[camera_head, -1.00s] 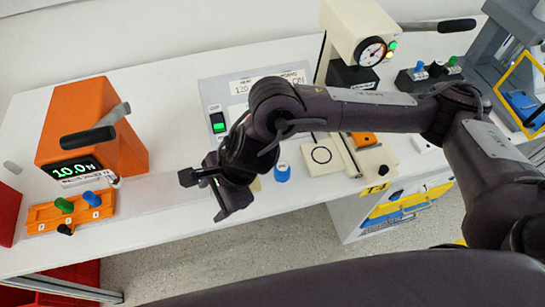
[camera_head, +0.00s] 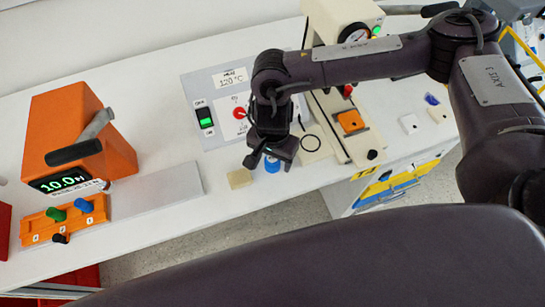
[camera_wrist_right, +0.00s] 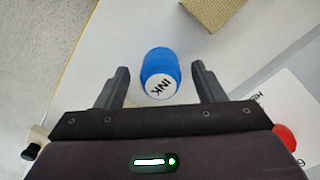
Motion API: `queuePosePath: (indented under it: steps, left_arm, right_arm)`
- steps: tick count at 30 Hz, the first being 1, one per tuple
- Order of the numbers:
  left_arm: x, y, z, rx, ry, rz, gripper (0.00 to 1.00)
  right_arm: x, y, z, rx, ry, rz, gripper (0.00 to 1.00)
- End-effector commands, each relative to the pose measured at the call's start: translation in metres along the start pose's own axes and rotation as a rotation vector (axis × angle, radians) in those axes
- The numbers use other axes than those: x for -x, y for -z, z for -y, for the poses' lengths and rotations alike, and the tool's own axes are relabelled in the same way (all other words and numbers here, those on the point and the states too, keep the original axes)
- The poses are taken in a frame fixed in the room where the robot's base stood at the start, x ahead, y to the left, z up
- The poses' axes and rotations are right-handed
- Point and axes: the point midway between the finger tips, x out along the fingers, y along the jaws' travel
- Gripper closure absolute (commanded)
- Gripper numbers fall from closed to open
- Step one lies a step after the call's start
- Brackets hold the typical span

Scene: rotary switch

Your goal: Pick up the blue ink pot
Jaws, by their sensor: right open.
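The blue ink pot (camera_head: 272,165) stands near the front edge of the white table, just below my right gripper in the head view. In the right wrist view the pot (camera_wrist_right: 160,70) is a blue cylinder with a white "INK" label. It lies between the two fingers of my right gripper (camera_wrist_right: 161,84), with a gap on each side. My right gripper (camera_head: 270,157) is open and empty. Whether the fingers reach down to the pot's height is hard to tell. My left gripper is not in view.
A tan block (camera_head: 240,178) stands close to the pot's left. A panel with a green switch (camera_head: 204,118) and a red knob (camera_head: 240,113) lies behind. An orange machine (camera_head: 78,135) with a lever stands at left. The table's front edge is near the pot.

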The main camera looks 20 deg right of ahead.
Motion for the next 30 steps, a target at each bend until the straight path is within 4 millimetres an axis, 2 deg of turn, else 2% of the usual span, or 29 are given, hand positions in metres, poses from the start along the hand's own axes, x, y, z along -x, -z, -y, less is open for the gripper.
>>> queuePosePath:
  steps: [9,20,30]
  left_arm:
    - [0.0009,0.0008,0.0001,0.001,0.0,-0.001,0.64]
    - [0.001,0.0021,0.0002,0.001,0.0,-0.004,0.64]
    - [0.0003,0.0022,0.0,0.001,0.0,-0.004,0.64]
  right_arm:
    - [-0.0064,0.0,0.0004,0.001,0.001,-0.001,0.39]
    - [-0.006,-0.0001,0.0004,0.0,0.002,-0.001,0.86]
    - [-0.0023,-0.0001,0.0009,0.0,0.003,0.0,0.87]
